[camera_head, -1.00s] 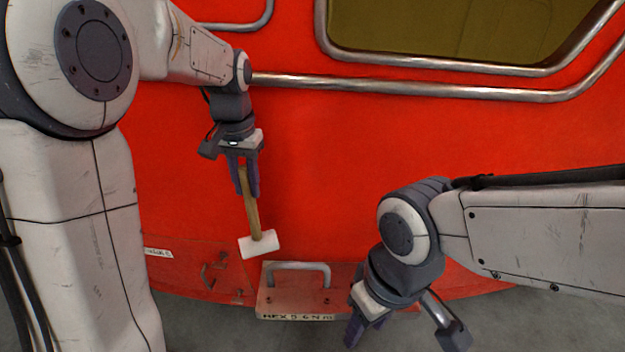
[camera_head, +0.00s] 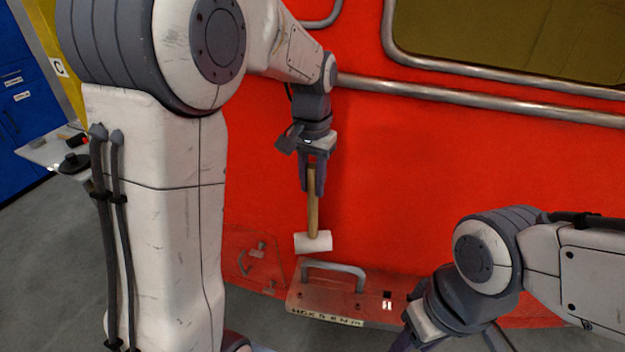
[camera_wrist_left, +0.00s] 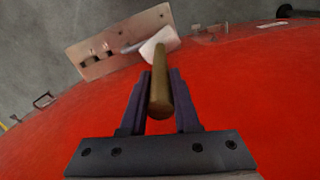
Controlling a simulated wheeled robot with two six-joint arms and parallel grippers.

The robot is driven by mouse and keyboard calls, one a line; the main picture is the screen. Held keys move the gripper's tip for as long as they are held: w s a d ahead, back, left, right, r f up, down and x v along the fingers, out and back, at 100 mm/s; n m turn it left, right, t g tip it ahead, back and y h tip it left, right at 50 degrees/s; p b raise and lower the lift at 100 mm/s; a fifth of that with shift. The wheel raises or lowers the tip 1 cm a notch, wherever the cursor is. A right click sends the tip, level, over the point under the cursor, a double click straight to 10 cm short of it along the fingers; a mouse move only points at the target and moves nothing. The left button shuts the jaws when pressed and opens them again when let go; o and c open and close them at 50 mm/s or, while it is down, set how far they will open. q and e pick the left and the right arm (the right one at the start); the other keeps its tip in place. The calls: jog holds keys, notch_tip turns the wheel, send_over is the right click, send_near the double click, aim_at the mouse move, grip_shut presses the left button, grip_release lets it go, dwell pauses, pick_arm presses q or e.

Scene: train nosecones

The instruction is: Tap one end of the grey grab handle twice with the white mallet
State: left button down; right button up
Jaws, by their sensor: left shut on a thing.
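The white mallet head (camera_head: 313,241) hangs below its wooden handle (camera_head: 312,208). My left gripper (camera_head: 313,188) is shut on that handle, and the mallet points down. The grey grab handle (camera_head: 336,267) stands on a reddish plate (camera_head: 330,303) at the foot of the red nosecone. The head appears just above the left end of the grab handle, with a small gap in the head view. In the left wrist view the mallet head (camera_wrist_left: 160,42) partly covers the plate (camera_wrist_left: 125,30). My right gripper (camera_head: 408,340) is low at the right, its fingers partly cut off by the frame edge.
The red nosecone wall (camera_head: 400,180) fills the background, with a metal rail (camera_head: 470,98) across it. The plate's front carries a lettered label (camera_head: 327,319). A bench (camera_head: 55,152) with small items and a blue cabinet (camera_head: 20,80) stand at the far left.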

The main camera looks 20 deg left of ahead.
aim_at(312, 201)
pick_arm(q)
jog(key=shift+f+b, duration=1.4)
jog(key=shift+f, duration=1.25)
jog(key=shift+s+f, duration=0.1)
jog(key=shift+f, duration=0.05)
jog(key=shift+r+p, duration=0.7)
jog(key=shift+r, duration=0.1)
jog(key=shift+f+b, duration=0.5)
jog(key=shift+f, duration=0.35)
dwell(1.0)
